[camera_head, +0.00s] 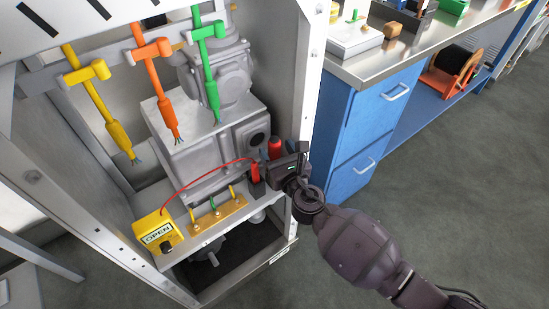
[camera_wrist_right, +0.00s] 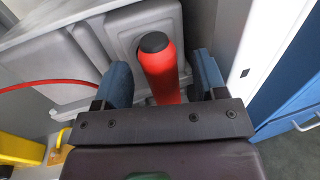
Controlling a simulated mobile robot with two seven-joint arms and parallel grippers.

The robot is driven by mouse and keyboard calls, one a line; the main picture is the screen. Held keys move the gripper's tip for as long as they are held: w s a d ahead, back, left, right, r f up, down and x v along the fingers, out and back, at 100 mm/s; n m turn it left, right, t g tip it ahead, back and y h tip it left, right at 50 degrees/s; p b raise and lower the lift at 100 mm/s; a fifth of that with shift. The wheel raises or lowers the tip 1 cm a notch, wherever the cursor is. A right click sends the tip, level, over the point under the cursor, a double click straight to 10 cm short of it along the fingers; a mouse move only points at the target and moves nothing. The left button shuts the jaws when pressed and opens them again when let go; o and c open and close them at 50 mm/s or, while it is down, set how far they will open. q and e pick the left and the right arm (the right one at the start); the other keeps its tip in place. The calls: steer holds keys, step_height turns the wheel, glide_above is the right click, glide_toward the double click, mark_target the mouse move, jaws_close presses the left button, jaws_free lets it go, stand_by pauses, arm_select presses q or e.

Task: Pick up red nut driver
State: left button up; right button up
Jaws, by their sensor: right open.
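The red nut driver (camera_head: 275,148) stands by the right post of the dispenser frame, partly hidden by my right gripper in the head view. In the right wrist view its red handle (camera_wrist_right: 163,75) with a black end cap points up between the two blue-grey fingers. The driver's lower end is hidden. My left gripper is out of view.
A blue cabinet (camera_head: 365,125) stands right of the frame post.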

steer(key=shift+w+a+f, duration=0.2)
steer(key=shift+w+a, duration=0.05)
steer(key=shift+w, duration=0.3)
steer(key=shift+w+a+f, duration=0.15)
steer(key=shift+w+a, duration=0.1)
steer(key=shift+w, duration=0.3)
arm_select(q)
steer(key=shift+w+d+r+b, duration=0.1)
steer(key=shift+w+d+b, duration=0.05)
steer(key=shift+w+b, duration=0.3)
arm_select(e)
steer(key=shift+w+a+r, duration=0.2)
steer(key=shift+w+a, duration=0.05)
steer(key=shift+w, duration=0.35)
steer(key=c, duration=1.2)
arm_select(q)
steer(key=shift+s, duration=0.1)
arm_select(e)
jaws_close()
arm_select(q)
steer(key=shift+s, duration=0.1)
arm_select(e)
steer(key=shift+r, duration=0.1)
